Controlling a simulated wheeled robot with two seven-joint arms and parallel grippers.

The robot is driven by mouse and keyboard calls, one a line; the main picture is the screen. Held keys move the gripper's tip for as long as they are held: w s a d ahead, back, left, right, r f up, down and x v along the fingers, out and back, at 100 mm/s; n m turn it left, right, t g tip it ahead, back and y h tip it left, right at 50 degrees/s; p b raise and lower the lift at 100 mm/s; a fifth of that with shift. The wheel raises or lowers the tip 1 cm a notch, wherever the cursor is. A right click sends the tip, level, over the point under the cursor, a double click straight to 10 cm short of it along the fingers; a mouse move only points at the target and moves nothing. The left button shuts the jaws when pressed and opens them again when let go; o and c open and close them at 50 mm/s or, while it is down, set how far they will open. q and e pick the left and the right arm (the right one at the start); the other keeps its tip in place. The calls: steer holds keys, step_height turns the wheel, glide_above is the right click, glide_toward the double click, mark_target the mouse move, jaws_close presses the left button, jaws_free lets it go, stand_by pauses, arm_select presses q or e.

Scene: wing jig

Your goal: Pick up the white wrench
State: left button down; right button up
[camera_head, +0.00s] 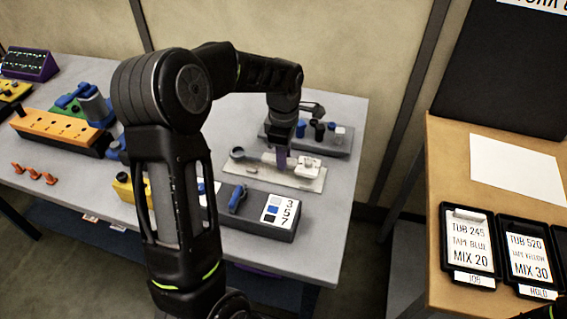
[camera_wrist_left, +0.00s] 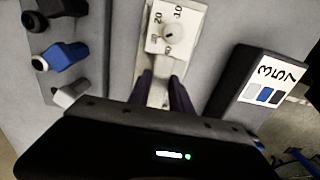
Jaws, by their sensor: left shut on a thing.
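The white wrench (camera_head: 267,157) is a pale bar at a light board (camera_head: 265,177) on the grey table. A ring-shaped end (camera_head: 237,153) shows at its left in the head view. My left gripper (camera_head: 281,164) points down over the bar, its dark fingers shut on it. In the left wrist view the wrench (camera_wrist_left: 158,96) lies between the fingers (camera_wrist_left: 164,92), in line with a white dial block (camera_wrist_left: 176,30) with numbers. I cannot tell whether the wrench is clear of the board.
A grey rack (camera_head: 318,141) with blue, black and white knobs stands behind the board. A dark box (camera_head: 255,214) with a blue lever and a 3-5-7 label stands in front. An orange box (camera_head: 60,127) is at the left. A wooden table (camera_head: 500,150) with job trays is at the right.

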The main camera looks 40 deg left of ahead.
arm_select(q)
step_height(320, 180, up, 7)
steer(key=shift+r+b, duration=0.2)
steer(key=shift+b, duration=0.2)
steer(key=shift+d+f, duration=0.1)
stand_by(0.3)
